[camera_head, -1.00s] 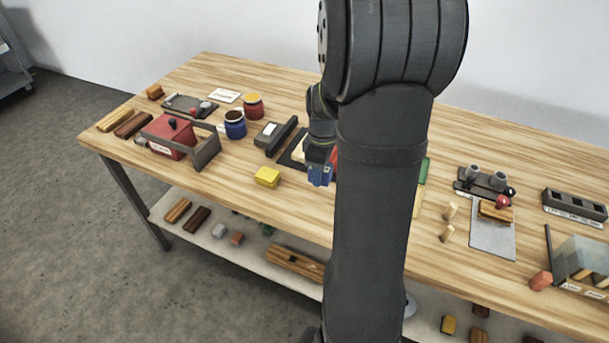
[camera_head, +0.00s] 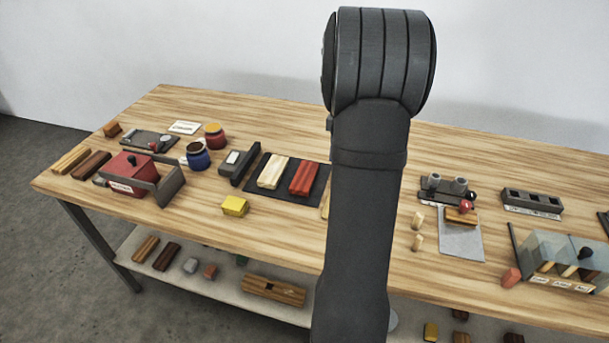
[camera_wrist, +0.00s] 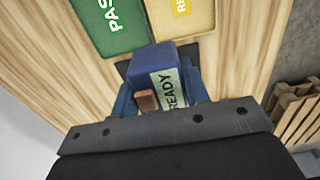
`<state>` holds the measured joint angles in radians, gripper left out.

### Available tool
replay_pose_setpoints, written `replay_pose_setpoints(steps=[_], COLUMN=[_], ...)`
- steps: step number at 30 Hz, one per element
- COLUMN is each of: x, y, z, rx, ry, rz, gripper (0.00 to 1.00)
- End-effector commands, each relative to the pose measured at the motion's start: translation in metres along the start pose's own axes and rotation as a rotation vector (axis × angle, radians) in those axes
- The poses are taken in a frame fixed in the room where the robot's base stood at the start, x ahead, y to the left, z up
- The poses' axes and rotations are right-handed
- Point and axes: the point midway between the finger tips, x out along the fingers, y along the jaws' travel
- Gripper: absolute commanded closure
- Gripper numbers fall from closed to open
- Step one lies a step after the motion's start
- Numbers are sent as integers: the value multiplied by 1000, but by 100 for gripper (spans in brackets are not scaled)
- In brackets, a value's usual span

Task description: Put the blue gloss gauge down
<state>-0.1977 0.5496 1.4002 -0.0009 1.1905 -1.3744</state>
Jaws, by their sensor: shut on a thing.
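The blue gloss gauge (camera_wrist: 152,62) shows in the wrist view as a blue block with a pale READY label and a small orange-brown part on its near face. My gripper (camera_wrist: 165,92) is shut on it, one finger on each side. Beyond it lie a green panel marked PASS (camera_wrist: 112,22) and a yellow panel with partly cut-off lettering (camera_wrist: 182,14), on the wooden table. I cannot tell the gauge's height above the table. In the head view my arm hides the gripper, the gauge and most of the panels.
A dark mat (camera_head: 284,202) holds a cream block (camera_head: 272,172) and a red block (camera_head: 303,178). A yellow block (camera_head: 235,206) lies in front.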

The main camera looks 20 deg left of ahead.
Motion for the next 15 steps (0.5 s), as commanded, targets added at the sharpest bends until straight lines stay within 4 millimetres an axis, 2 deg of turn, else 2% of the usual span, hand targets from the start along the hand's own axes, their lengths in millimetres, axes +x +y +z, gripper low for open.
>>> replay_pose_setpoints(steps=[2, 5, 15], x=[2, 12, 56], y=[6, 9, 22], z=[-2, -17, -91], rx=[0, -2, -2], ry=[0, 0, -1], rz=[-1, -2, -2], gripper=[90, 90, 90])
